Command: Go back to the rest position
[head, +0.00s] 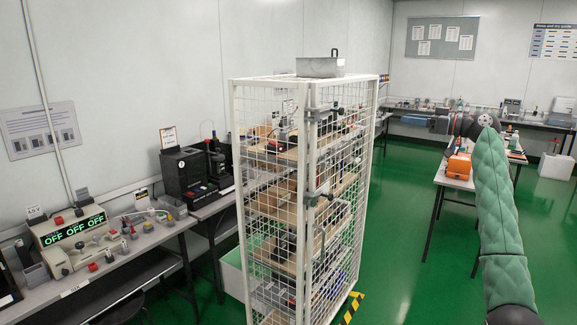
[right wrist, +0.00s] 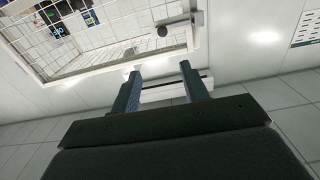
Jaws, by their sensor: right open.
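My right arm rises from the bottom right of the head view in a green padded sleeve. Its gripper (head: 438,122) shows small and dark at the far end, beside the cage and above the floor. In the right wrist view the two fingers of this gripper (right wrist: 162,90) stand apart with nothing held between them. A pale bar shows beyond the fingertips, and I cannot tell what it is. My left gripper is not in view.
A white wire-mesh cage (head: 309,170) with loaded shelves stands in the middle, a metal box (head: 320,67) on top. A tester reading OFF (head: 75,237) is on the left bench. An orange case (head: 459,166) sits on a table behind my right arm. Green floor (head: 415,235) is clear between.

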